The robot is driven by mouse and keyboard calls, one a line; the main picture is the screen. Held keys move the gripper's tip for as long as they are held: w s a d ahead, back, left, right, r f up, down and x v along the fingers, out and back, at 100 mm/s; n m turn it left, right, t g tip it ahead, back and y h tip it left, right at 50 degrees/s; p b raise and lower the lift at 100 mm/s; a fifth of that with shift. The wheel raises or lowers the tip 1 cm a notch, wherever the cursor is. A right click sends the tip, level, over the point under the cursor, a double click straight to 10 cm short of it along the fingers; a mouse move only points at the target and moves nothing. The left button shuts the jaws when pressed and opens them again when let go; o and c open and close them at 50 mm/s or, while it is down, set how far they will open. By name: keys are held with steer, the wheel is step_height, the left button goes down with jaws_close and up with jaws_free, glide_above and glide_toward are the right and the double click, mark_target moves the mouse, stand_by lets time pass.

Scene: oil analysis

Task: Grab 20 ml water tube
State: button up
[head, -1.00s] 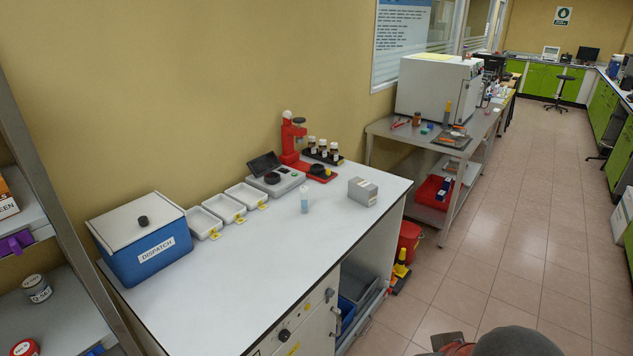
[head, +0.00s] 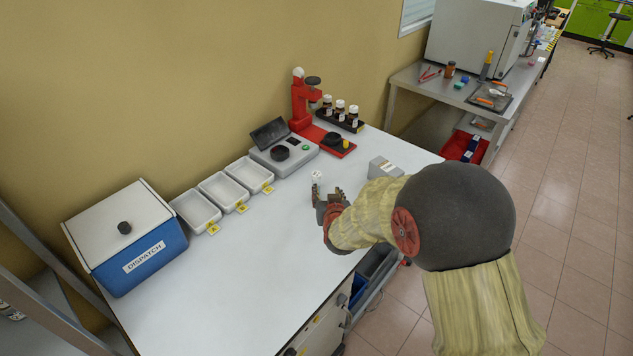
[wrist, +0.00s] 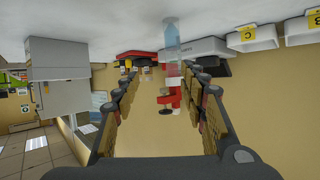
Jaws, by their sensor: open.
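The water tube (head: 317,175) is small and upright on the white bench, with its white cap showing in the head view and its lower part hidden by my gripper (head: 327,190). In the wrist view, which is upside down, the tube (wrist: 172,36) is clear and pale blue. It stands ahead, in line with the gap between the two rows of fingers.
A grey box (head: 383,168) stands close to the right of my gripper. Behind are a scale (head: 285,152), a red stand (head: 301,108) and dark bottles in a rack (head: 340,117). White trays (head: 222,190) and the blue dispatch box (head: 150,255) are left. The front bench is clear.

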steer(key=shift+t, duration=0.5)
steer(key=f, duration=0.1)
steer(key=a+f, duration=0.1)
steer(key=w+a+f, duration=0.1)
steer(key=f, duration=0.1)
steer(key=shift+p, duration=0.3)
steer(key=shift+w+f, duration=0.1)
steer(key=shift+f, duration=0.15)
steer(key=shift+x, duration=0.85)
steer(key=x, duration=0.1)
steer(key=b+x, duration=0.1)
steer(key=x, duration=0.1)
steer(key=b+x, duration=0.1)
steer(key=x, duration=0.1)
steer(key=shift+a, duration=0.4)
steer(key=shift+w, duration=0.35)
steer(key=shift+r, duration=0.1)
steer(key=shift+c, duration=1.3)
steer(key=c, duration=0.7)
steer(key=shift+r, duration=0.1)
steer(key=shift+c, duration=0.6)
